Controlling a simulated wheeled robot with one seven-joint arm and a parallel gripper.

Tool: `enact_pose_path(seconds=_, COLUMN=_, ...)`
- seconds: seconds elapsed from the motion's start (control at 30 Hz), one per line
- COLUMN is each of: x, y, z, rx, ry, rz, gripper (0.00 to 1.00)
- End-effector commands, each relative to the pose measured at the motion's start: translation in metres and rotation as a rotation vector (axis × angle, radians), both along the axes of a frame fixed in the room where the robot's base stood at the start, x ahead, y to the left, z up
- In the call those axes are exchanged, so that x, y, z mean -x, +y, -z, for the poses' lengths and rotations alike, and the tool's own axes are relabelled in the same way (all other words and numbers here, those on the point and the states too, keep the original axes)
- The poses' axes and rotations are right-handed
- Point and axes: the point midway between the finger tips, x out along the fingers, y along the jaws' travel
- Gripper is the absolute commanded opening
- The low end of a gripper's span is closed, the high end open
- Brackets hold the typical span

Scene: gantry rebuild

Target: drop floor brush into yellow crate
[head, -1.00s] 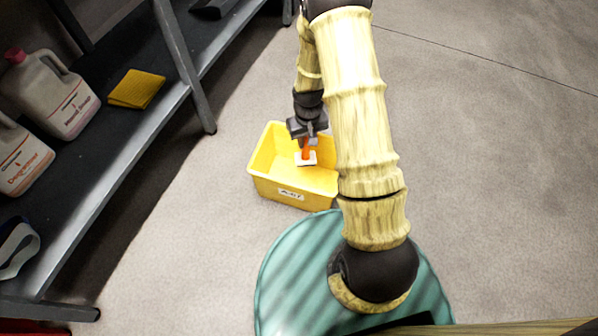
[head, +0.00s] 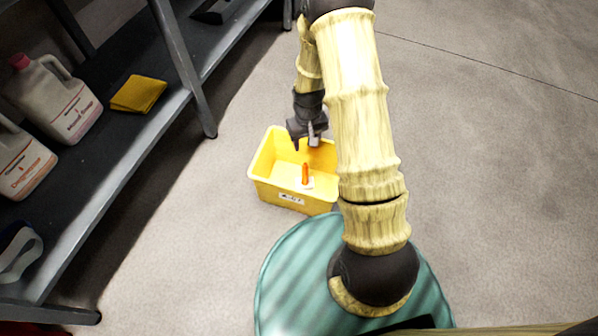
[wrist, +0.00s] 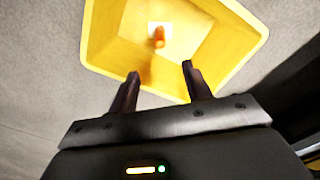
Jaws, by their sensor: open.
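The yellow crate (head: 272,190) stands on the floor beside the shelf, and it fills the top of the wrist view (wrist: 205,73). The floor brush (head: 305,176), with an orange handle and a white base, is inside the crate on its bottom, handle pointing up. It also shows in the wrist view (wrist: 158,37). My gripper (head: 306,143) is open and empty above the crate's far part, apart from the brush. Its two dark fingers (wrist: 160,82) are spread in the wrist view.
A dark metal shelf (head: 120,150) runs along the left, with white jugs (head: 55,98) and a yellow cloth (head: 138,93) on it. A shelf post (head: 185,65) stands close to the crate. The floor on the right is clear.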

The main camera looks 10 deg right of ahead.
Motion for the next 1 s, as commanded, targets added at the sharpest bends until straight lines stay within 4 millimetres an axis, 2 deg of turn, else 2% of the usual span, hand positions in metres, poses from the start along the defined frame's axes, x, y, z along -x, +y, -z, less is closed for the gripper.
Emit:
enact_pose_path(seconds=0.03, x=0.0, y=0.0, z=-0.015, rx=0.0, ry=-0.002, rz=0.0, gripper=0.49)
enact_pose_path(seconds=0.1, x=-0.001, y=0.0, z=-0.03, rx=0.0, ry=-0.002, rz=0.001, gripper=0.49)
enact_pose_path(seconds=0.6, x=-0.001, y=0.002, z=-0.129, rx=0.0, ry=-0.003, rz=-0.004, gripper=0.49)
enact_pose_path(seconds=0.8, x=-0.001, y=0.002, z=-0.15, rx=0.0, ry=-0.002, rz=-0.003, gripper=0.49)
enact_pose_path(seconds=1.0, x=-0.001, y=0.001, z=-0.152, rx=0.0, ry=0.0, rz=-0.002, gripper=0.49)
